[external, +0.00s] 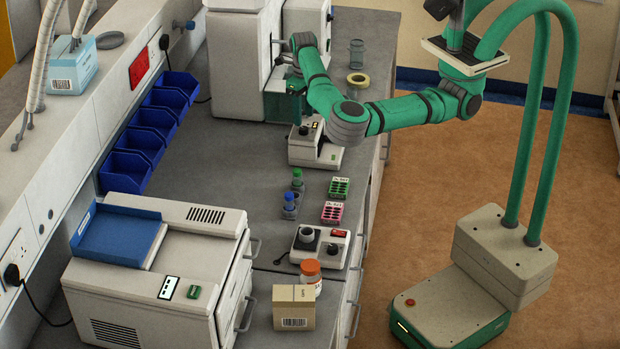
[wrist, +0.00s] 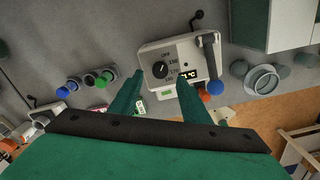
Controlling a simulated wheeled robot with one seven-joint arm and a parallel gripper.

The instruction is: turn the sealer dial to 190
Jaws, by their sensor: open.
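The sealer (external: 314,150) is a pale box on the bench below my gripper; it also shows in the wrist view (wrist: 150,52). Its round black dial (wrist: 160,70) is on the panel, with OFF and numbers such as 150 and 170 printed beside it. A pale mark shows on the dial, but I cannot tell exactly which label it points to. My gripper (wrist: 160,82) is open, with one green finger either side of the dial in the picture. I see no contact with the dial.
Tube racks (external: 339,188), capped bottles (external: 290,203) and another dial device (external: 320,248) stand nearer on the bench.

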